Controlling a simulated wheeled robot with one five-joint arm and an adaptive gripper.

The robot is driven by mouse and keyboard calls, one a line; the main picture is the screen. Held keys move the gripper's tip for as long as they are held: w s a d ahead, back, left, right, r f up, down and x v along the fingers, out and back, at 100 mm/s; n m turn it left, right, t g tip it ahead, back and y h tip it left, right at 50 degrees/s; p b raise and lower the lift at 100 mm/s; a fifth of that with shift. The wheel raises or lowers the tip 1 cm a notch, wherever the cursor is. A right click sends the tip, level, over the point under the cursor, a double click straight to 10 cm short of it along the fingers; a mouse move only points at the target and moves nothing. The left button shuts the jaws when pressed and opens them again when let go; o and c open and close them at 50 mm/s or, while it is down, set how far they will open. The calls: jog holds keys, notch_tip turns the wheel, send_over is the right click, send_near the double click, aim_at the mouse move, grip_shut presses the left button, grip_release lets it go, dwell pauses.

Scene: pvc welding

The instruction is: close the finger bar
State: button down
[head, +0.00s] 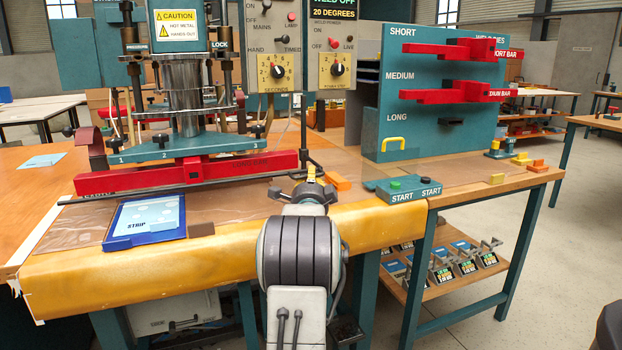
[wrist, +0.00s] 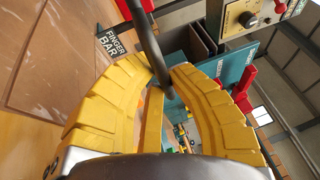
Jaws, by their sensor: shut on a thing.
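My gripper (head: 311,174) is at the table's front edge, right of the welding press, with its yellow fingers mostly hidden behind my wrist in the head view. In the wrist view my gripper (wrist: 163,75) is shut around a dark round lever (wrist: 146,38). The lever stands nearly upright in the head view (head: 304,110). A dark label (wrist: 112,50) reading FINGER BAR sits beside the lever in the wrist view. The long red bar (head: 225,170) lies across the press under its teal head (head: 190,147).
A blue tray marked STRIP (head: 145,222) lies in front of the press. A teal START box (head: 402,190) with buttons is to the right. A teal rack (head: 440,90) holds red bars behind it. Control boxes (head: 273,70) hang above my gripper. Small orange and yellow blocks lie at right.

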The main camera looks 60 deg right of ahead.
jog(key=c, duration=1.2)
grip_release()
jog(key=shift+o, duration=0.2)
jog(key=shift+a, duration=0.1)
jog(key=v, duration=1.1)
jog(key=shift+s+a, duration=0.2)
jog(key=shift+a, duration=0.15)
jog(key=shift+f, duration=0.15)
